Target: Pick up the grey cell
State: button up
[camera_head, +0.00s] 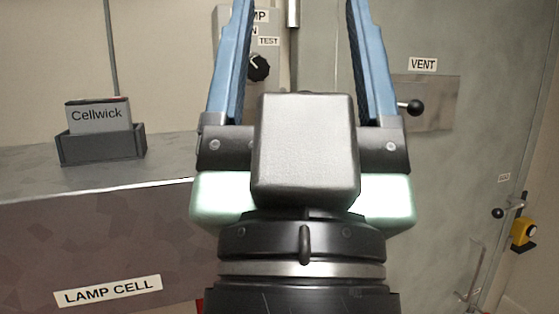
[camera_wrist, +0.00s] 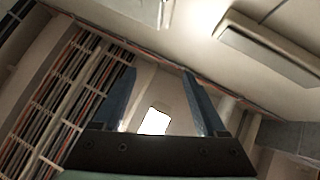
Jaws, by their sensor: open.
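Nothing shows between the fingers. In the wrist view my gripper (camera_wrist: 158,72) also shows both fingers apart, with a bright white patch beyond them in the background. My wrist and gripper body hide part of the scene behind them.
Behind are a panel with a black TEST knob (camera_head: 259,67) and a VENT plate (camera_head: 432,115) with a lever. A yellow device (camera_head: 523,233) is far right.

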aim_at(86, 116)
jog(key=u, duration=1.1)
jog(key=k+l+u, duration=0.2)
jog(key=l+u, duration=0.3)
jog(key=k+l+u, duration=0.2)
jog(key=u, duration=0.3)
jog(key=k+j, duration=0.05)
jog(key=k, duration=0.05)
